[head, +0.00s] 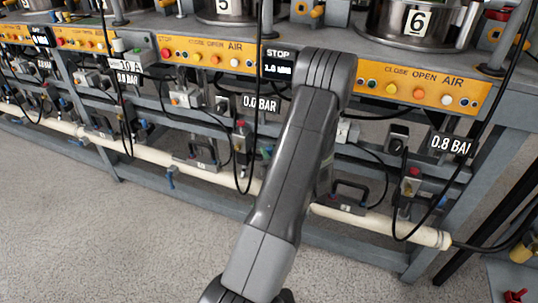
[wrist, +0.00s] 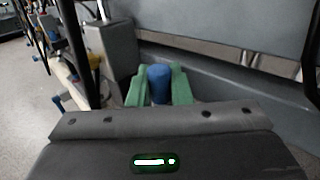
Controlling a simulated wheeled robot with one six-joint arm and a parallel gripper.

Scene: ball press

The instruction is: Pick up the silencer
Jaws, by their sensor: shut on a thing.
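In the wrist view, a blue, round-topped cylinder, which I take to be the silencer (wrist: 159,88), stands between the two green fingers of my gripper (wrist: 159,73). The fingers are shut on it, one on each side. Its lower end is hidden behind my dark wrist housing. I cannot tell whether it touches anything beneath it. In the head view my arm crosses the middle of the bench front and hides both the gripper and the silencer.
A grey bench frame (head: 503,199) with orange button panels (head: 423,88) spans the head view. A white pipe (head: 378,223) runs low along it, with valves and black hoses hanging nearby. A grey box (wrist: 108,50) stands left of the fingers. Bare floor (head: 90,230) lies in front.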

